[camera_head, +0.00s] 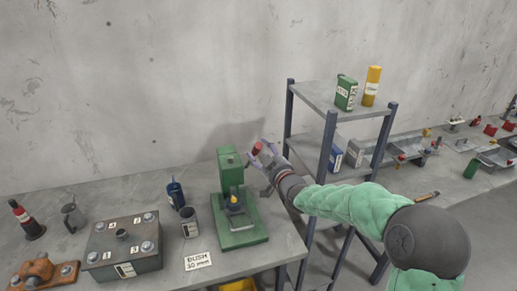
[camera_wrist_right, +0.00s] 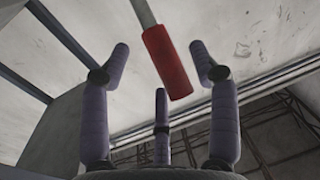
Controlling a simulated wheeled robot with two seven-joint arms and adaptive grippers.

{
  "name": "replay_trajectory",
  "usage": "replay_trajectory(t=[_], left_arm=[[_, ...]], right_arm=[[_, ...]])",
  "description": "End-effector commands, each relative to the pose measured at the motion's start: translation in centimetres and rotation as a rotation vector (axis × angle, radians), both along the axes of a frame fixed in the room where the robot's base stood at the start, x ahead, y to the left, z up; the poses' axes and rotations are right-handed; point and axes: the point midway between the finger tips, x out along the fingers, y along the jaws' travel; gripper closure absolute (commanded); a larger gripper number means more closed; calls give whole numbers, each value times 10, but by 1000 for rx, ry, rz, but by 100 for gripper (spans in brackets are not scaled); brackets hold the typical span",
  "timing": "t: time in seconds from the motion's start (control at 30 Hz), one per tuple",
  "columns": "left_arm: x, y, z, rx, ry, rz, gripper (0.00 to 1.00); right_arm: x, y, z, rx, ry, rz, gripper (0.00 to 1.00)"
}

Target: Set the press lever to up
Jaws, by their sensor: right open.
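The green press (camera_head: 229,172) stands on the near table, with its ram over a small yellow piece. My right gripper (camera_head: 264,154) is open at the red grip. In the right wrist view the red grip (camera_wrist_right: 167,63) hangs from a grey rod between the spread fingers of my right gripper (camera_wrist_right: 159,60). The fingers appear not to be closed on it. My left gripper is out of view.
A grey box with numbered bolts (camera_head: 123,247), a mug (camera_head: 189,222), a blue bottle (camera_head: 176,193) and a label card (camera_head: 198,261) lie left of the press. A shelf rack (camera_head: 330,107) with cans stands close behind my right arm.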

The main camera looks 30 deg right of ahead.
Motion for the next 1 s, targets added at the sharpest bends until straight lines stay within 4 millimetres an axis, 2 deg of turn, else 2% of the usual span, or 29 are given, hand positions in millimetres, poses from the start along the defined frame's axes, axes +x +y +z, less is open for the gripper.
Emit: replay_trajectory(t=[0.1, 0.23, 0.6, 0.8, 0.83, 1.0], left_arm=[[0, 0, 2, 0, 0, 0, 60], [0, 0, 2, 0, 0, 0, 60], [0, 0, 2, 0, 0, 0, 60], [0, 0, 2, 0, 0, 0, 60], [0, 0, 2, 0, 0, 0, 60], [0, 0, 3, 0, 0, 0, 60]], right_arm=[[14, -1, 0, 0, 1, 1, 39], [22, -1, 0, 0, 0, 1, 39], [25, -2, 0, 0, 0, 0, 39], [25, -2, 0, 1, 0, 1, 95], [25, -2, 0, 1, 0, 0, 100], [26, -2, 1, 1, 1, 1, 100]])
